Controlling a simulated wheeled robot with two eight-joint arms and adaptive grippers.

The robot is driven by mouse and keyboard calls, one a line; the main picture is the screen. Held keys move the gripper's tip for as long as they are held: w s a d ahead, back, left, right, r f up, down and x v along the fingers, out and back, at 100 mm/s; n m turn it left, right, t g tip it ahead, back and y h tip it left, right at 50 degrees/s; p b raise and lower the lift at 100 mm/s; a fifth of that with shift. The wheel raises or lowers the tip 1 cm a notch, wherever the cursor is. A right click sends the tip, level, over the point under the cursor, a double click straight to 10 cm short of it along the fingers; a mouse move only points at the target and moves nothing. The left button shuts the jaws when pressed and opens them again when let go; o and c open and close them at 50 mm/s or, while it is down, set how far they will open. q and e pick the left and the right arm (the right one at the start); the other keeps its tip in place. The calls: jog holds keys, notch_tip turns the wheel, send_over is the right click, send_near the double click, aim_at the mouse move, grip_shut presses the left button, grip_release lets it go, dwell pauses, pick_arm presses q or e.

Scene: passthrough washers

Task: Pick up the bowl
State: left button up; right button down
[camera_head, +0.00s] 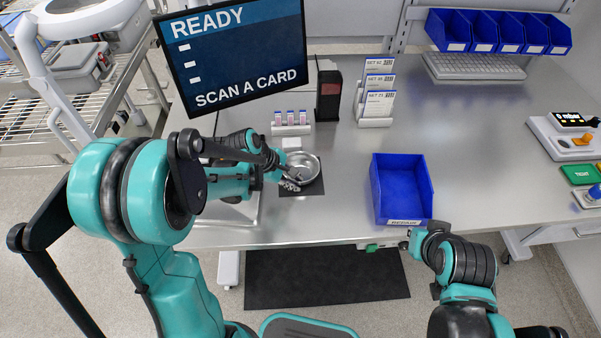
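A small round metal bowl (305,167) sits on a dark square mat (314,188) on the grey worktable, left of the middle. My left gripper (288,182) reaches in from the left and is at the bowl's left rim. Its fingers are small and dark here, and I cannot tell whether they are closed on the rim or only beside it. My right arm (465,262) is at the table's front edge at lower right; its gripper's fingers do not show clearly.
A blue bin labelled REPAIR (402,215) stands right of the bowl. A monitor (237,55), a small rack of vials (291,122), a black holder (328,95) and card stands (376,100) are behind.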

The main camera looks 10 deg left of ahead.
pick_arm(q)
grip_shut()
jog(key=shift+r, duration=0.15)
